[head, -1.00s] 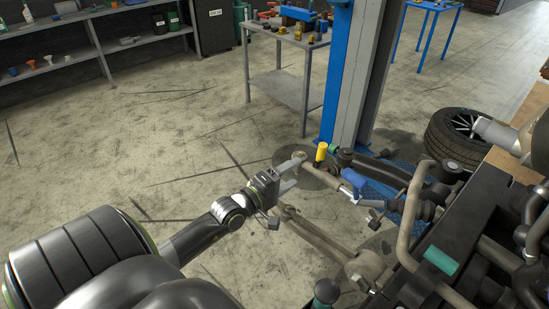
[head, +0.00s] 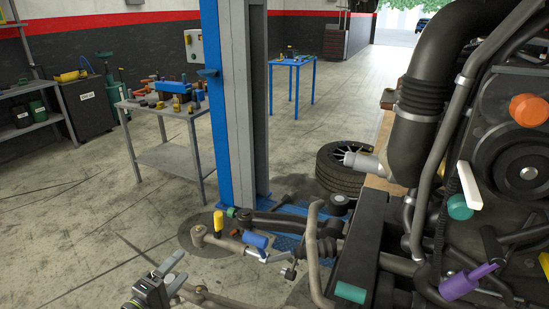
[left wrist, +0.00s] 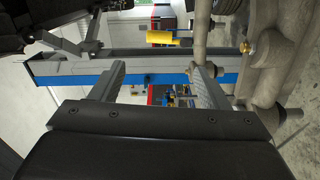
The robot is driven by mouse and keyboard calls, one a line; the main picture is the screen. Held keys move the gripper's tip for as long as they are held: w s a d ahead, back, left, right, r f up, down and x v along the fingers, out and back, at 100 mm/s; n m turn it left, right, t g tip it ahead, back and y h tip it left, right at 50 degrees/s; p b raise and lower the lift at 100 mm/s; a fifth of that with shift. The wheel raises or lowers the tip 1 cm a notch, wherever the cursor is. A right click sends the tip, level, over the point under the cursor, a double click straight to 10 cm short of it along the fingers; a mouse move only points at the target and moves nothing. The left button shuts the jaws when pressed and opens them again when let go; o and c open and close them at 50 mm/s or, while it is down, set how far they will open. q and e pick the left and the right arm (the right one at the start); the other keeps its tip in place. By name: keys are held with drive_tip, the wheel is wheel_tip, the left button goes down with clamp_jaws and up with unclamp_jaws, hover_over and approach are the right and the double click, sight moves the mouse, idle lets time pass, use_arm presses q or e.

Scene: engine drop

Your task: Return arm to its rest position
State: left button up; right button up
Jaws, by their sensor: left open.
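My left gripper (head: 176,270) is at the bottom edge of the head view, with its two fingers spread and nothing seen between them. It is left of and nearer than the steering rod end (head: 198,236) with a yellow cap (head: 218,222). In the left wrist view the open fingers (left wrist: 157,72) show again. A metal rod (left wrist: 201,38) passes by the right finger; I cannot tell whether they touch. The yellow cylinder (left wrist: 170,38) shows beyond the fingers. Most of my left arm is outside the head view. My right gripper is not seen.
The engine (head: 470,190) with hoses and coloured caps fills the right side. A blue and grey lift post (head: 238,110) stands in the middle. A tool table (head: 165,160), a blue table (head: 293,62) and a loose wheel (head: 335,165) stand behind. The floor at left is clear.

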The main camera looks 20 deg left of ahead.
use_arm(q)
drive_tip(key=s+a+r+n+t+y, duration=0.2)
drive_tip(key=r+n+y, duration=0.25)
drive_tip(key=n, duration=0.75)
drive_tip(key=s+a+r+n+t+y, duration=0.1)
drive_tip(key=s+r+n+y, duration=0.3)
drive_tip(key=n, duration=0.7)
drive_tip(key=s+a+f+n+g+y, duration=0.3)
drive_tip(key=f+n+g, duration=0.15)
drive_tip(key=n, duration=0.65)
drive_tip(key=s+a+f+n+g+y, duration=0.2)
drive_tip(key=s+f+n+g+y, duration=0.3)
drive_tip(key=n, duration=0.6)
drive_tip(key=s+d+f+n+g+h, duration=0.4)
drive_tip(key=d+f+n+h, duration=0.1)
drive_tip(key=d+n+h, duration=0.15)
drive_tip(key=s+d+f+n+g+h, duration=0.4)
drive_tip(key=d+f+n+h, duration=0.2)
drive_tip(key=d, duration=0.2)
wheel_tip(320, 180, down, 26)
drive_tip(key=a+g+b, duration=0.1)
drive_tip(key=a, duration=0.1)
drive_tip(key=s+d+f+g, duration=0.1)
drive_tip(key=s+f, duration=1.4)
drive_tip(key=shift+s+d+b, duration=0.15)
drive_tip(key=shift+b, duration=0.2)
